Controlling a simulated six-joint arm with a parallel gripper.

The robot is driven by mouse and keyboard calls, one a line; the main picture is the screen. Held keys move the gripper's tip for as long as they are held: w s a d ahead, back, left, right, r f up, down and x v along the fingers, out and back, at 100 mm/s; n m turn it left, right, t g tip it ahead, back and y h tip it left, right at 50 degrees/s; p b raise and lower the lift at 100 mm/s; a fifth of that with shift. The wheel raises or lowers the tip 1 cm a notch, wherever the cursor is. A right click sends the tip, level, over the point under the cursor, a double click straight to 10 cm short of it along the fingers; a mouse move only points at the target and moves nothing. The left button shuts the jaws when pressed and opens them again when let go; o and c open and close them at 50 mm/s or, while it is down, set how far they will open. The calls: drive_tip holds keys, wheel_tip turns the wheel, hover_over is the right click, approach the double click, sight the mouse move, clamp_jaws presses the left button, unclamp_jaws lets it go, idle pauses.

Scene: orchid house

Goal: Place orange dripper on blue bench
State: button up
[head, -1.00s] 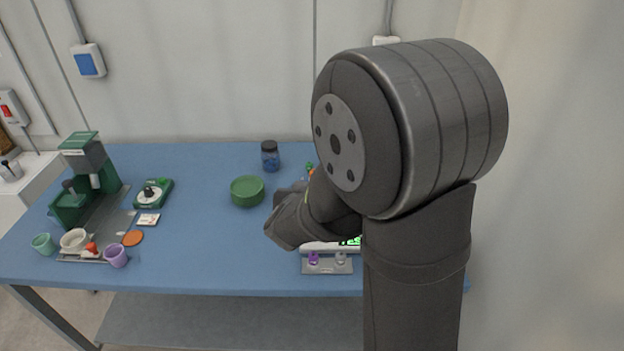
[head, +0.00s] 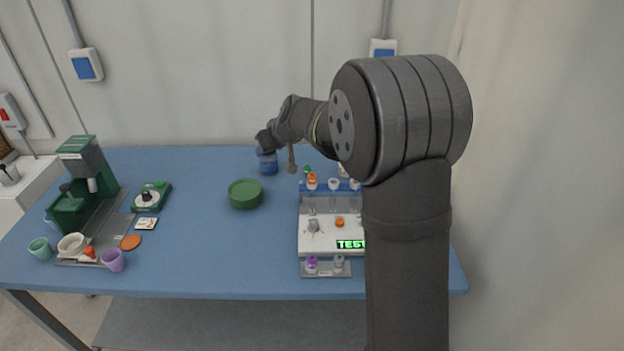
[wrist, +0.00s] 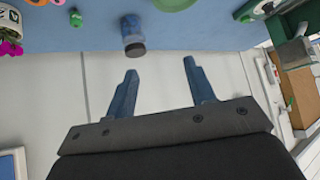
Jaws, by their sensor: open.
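The orange dripper (head: 312,180) looks like the orange-topped dropper standing at the left end of the rack on the back of the white test station. The blue bench (head: 215,240) spans the scene, with bare surface at the middle and front. My gripper (wrist: 160,70) is open and empty, with its two blue fingers apart in the wrist view. In the head view my arm's end is at the back of the bench, beside and above the dark-lidded jar. The fingers are hard to make out there. An orange piece at the wrist view's top edge is cut off, so I cannot identify it.
The jar (head: 268,162) stands near my arm; it also shows in the wrist view (wrist: 133,40). A green bowl (head: 246,194) sits mid-bench. The white test station (head: 322,240) is partly behind my arm. A green coffee machine (head: 85,165) and cups stand left.

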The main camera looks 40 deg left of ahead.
drive_tip(key=w+d+r+n+g+h, duration=0.1)
drive_tip(key=w+d+r+n+h, duration=0.15)
drive_tip(key=w, duration=0.25)
drive_tip(key=h, duration=0.4)
approach(312, 174)
drive_tip(key=f, duration=0.6)
drive_tip(key=a+f, duration=0.1)
drive_tip(key=f, duration=0.2)
drive_tip(key=shift+w+a+f, duration=0.1)
drive_tip(key=shift+f, duration=0.15)
clamp_jaws()
drive_tip(key=shift+r, duration=0.1)
